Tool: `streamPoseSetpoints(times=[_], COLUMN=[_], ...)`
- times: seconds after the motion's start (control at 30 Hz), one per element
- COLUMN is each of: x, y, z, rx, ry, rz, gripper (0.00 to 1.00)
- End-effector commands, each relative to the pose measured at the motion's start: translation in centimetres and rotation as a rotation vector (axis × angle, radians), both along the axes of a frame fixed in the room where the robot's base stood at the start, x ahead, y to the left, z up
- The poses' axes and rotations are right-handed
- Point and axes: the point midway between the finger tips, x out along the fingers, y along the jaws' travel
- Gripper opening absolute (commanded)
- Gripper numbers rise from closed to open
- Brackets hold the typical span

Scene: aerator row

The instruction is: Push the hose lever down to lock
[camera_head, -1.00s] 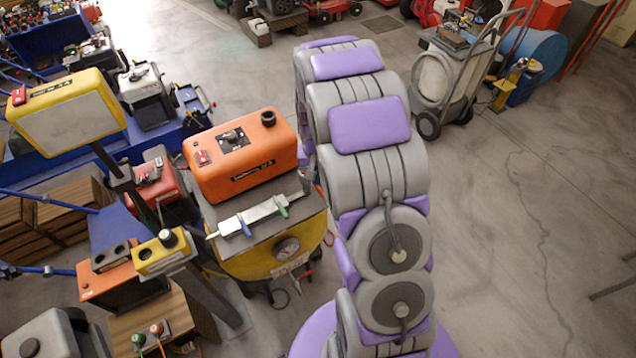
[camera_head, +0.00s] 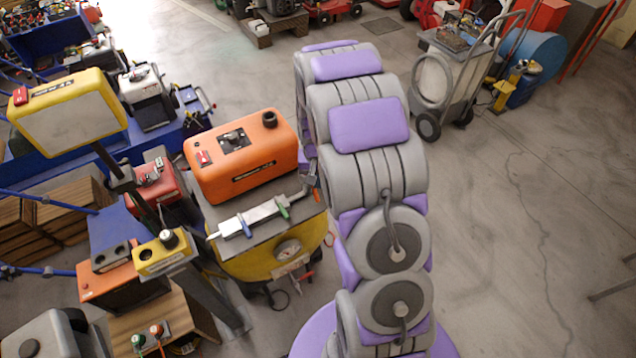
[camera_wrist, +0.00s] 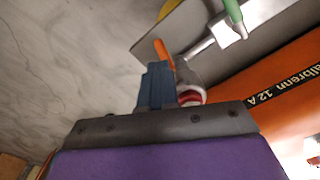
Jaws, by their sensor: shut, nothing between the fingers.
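My gripper (camera_wrist: 156,84) shows in the wrist view as blue-grey fingers held together, with nothing between them. An orange lever-like piece (camera_wrist: 162,50) sticks up just beyond the fingertips, at the end of the silver fitting; I cannot tell whether they touch. A red-and-white ringed part (camera_wrist: 191,97) sits just right of the fingers, partly hidden. The silver manifold (camera_head: 258,216) lies on the yellow machine in the head view, with a blue lever (camera_head: 246,228) and a green lever (camera_head: 283,206). The green lever also shows in the wrist view (camera_wrist: 235,14).
An orange box (camera_head: 240,160) stands behind the manifold on the yellow machine (camera_head: 262,265). A yellow-framed panel on a post (camera_head: 68,112) stands at the left. Open concrete floor (camera_head: 500,240) lies to the right of my arm.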

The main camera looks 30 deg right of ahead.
Motion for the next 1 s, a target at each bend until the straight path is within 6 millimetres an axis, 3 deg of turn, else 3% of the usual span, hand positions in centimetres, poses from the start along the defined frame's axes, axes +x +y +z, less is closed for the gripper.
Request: streamPoseSetpoints(times=[1.0], x=[-1.6], y=[-0.1], z=[9.2], rx=[-0.001], ry=[-0.002], rz=[0.0], gripper=[0.0])
